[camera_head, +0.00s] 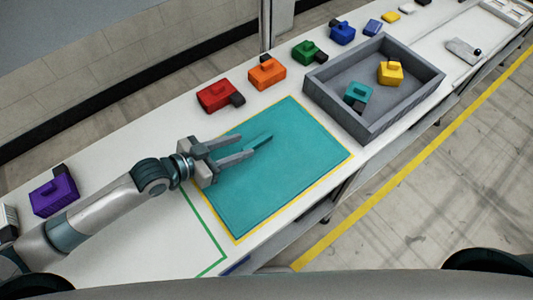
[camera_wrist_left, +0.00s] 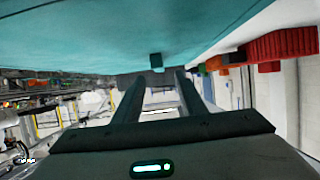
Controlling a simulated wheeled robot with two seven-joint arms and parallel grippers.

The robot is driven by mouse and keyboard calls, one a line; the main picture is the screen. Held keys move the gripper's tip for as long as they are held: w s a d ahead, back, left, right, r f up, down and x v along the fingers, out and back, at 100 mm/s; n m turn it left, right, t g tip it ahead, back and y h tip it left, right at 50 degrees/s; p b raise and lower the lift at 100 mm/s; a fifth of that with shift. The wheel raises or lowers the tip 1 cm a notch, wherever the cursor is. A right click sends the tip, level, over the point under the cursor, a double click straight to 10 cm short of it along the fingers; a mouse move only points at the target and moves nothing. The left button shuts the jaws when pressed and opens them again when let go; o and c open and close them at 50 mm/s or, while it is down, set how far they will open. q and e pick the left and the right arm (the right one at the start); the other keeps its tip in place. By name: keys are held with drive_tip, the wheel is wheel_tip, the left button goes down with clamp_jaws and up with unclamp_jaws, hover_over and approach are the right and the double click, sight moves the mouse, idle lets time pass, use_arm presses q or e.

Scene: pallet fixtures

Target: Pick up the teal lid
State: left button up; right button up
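The teal lid (camera_head: 285,180) is a large flat rectangle lying on the white table inside a yellow outline. I cannot tell whether the fingers touch the lid. My right gripper is not in view.
A grey tray (camera_head: 437,78) holding a yellow block (camera_head: 390,72) and a teal block (camera_head: 358,92) stands right of the lid. Red (camera_head: 217,95) and orange (camera_head: 266,73) blocks line the back edge. A purple block (camera_head: 54,194) sits at left. A green line marks bare table.

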sight(257, 141)
use_arm(q)
drive_tip(key=shift+w+d+f+p, duration=0.1)
drive_tip(key=shift+w+d+p, duration=0.1)
drive_tip(key=shift+d+p, duration=0.2)
drive_tip(key=p+x, duration=0.1)
drive_tip(key=x, duration=0.2)
drive_tip(key=shift+w+d+f+p, duration=0.1)
drive_tip(key=shift+d+f+p, duration=0.2)
drive_tip(key=shift+p, duration=0.1)
drive_tip(key=shift+w+d+f, duration=0.15)
drive_tip(key=shift+c, duration=0.4)
clamp_jaws()
